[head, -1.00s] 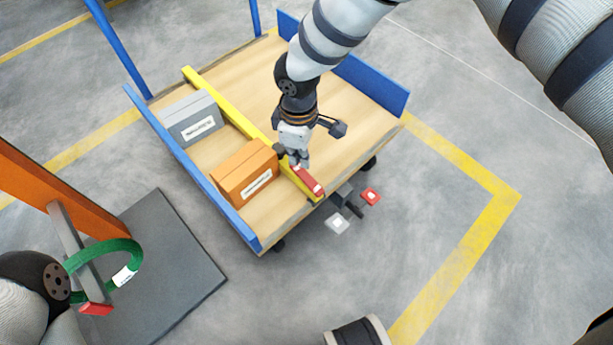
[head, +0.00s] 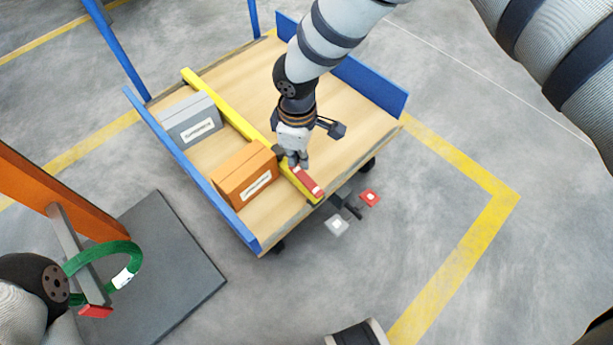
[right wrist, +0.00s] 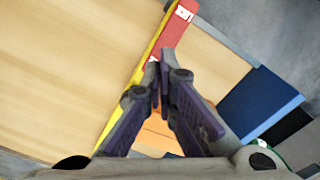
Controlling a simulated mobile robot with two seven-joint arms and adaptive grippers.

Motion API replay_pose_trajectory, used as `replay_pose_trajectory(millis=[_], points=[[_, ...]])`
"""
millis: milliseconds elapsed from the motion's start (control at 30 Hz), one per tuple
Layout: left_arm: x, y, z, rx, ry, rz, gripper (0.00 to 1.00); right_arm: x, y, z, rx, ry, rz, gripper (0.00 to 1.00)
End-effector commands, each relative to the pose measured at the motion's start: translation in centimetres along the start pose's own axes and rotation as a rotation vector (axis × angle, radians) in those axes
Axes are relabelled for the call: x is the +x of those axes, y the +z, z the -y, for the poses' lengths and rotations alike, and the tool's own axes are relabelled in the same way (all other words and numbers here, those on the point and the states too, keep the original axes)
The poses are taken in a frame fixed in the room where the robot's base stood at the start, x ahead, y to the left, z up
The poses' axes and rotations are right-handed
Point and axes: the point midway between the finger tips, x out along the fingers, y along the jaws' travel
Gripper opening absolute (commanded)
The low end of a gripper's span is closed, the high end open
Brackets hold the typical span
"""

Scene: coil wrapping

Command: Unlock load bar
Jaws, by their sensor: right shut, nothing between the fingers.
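The yellow load bar (head: 225,110) lies across the wooden cart deck, with a red latch piece (head: 308,182) on its near end. My right gripper (head: 299,163) is shut and empty, pointing down just above the bar at the inner end of the red piece. In the right wrist view the shut fingertips (right wrist: 160,72) are close to the lower end of the red piece (right wrist: 174,36), which lies along the yellow bar (right wrist: 150,58). Whether they touch cannot be told.
A grey box (head: 190,120) and an orange box (head: 245,173) sit on the deck (head: 345,135), left of the bar. Blue rails (head: 190,170) edge the cart. The deck right of the bar is clear.

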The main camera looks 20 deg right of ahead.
Motion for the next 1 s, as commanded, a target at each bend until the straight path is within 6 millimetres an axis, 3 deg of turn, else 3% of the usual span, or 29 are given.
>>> replay_pose_trajectory(millis=[1000], points=[[0.4,-0.2,0.0,0.0,0.0,0.007,0.4,1.2,0.0,0.0,0.0,-0.001,0.0,0.0]])
